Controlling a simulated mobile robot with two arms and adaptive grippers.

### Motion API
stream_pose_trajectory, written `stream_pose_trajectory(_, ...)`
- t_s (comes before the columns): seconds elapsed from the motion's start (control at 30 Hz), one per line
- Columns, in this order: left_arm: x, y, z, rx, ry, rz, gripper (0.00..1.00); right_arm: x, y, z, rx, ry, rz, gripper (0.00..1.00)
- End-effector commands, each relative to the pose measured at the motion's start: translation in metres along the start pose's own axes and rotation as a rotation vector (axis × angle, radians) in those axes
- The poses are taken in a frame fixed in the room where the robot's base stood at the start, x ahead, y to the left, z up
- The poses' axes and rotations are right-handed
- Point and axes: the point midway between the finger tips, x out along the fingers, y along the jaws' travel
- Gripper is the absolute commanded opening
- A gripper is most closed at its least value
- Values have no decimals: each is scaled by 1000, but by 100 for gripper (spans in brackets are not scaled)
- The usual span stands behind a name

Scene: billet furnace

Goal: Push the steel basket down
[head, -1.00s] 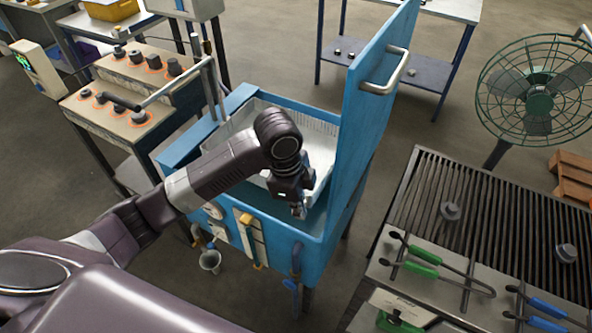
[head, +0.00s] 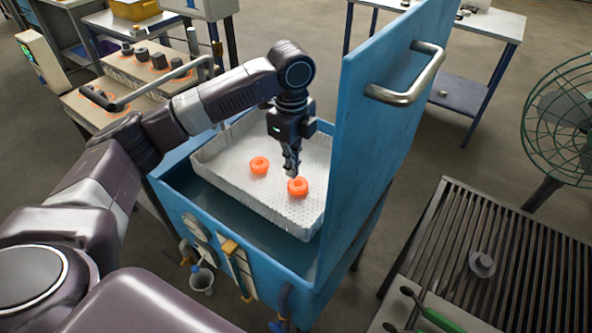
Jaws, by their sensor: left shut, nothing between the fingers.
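The steel basket (head: 268,208) is a pale, perforated tray inside the blue tank (head: 232,240). Two glowing orange ring-shaped parts lie in it, one left of centre (head: 259,165) and one further right (head: 297,187). My left gripper (head: 291,172) points down over the basket, its fingers shut and empty. The fingertips are just above or beside the right orange part; I cannot tell whether they touch it. My arm hides part of the basket's far side. My right gripper is not in view.
The tank's raised blue lid (head: 385,140) with a metal handle (head: 408,85) stands close right of my gripper. A slatted grill table (head: 500,260) is at the right, a green fan (head: 570,110) behind it. A bench with dark parts (head: 150,75) is at back left.

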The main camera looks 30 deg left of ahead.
Motion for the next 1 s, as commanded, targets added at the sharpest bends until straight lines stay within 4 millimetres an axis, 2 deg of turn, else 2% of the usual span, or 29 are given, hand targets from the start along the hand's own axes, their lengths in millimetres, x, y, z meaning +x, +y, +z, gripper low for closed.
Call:
stream_pose_trajectory(0.03, 11, 1, 0, -1, -1, 6, 0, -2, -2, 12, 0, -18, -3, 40)
stream_pose_trajectory(0.1, 27, 2, 0, -1, -1, 7, 0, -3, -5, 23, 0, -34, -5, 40)
stream_pose_trajectory(0.2, 49, 2, 0, -2, -1, 5, 0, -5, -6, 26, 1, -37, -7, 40)
stream_pose_trajectory(0.27, 62, 1, 0, -2, 0, 5, 0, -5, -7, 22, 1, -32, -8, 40)
stream_pose_trajectory(0.5, 101, 1, 0, -1, -1, 3, 0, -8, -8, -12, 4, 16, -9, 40)
stream_pose_trajectory(0.7, 114, 0, 0, -1, -1, -1, 0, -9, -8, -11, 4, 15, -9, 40)
stream_pose_trajectory(1.0, 116, 0, 0, -1, -1, -1, 0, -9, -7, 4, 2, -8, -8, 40)
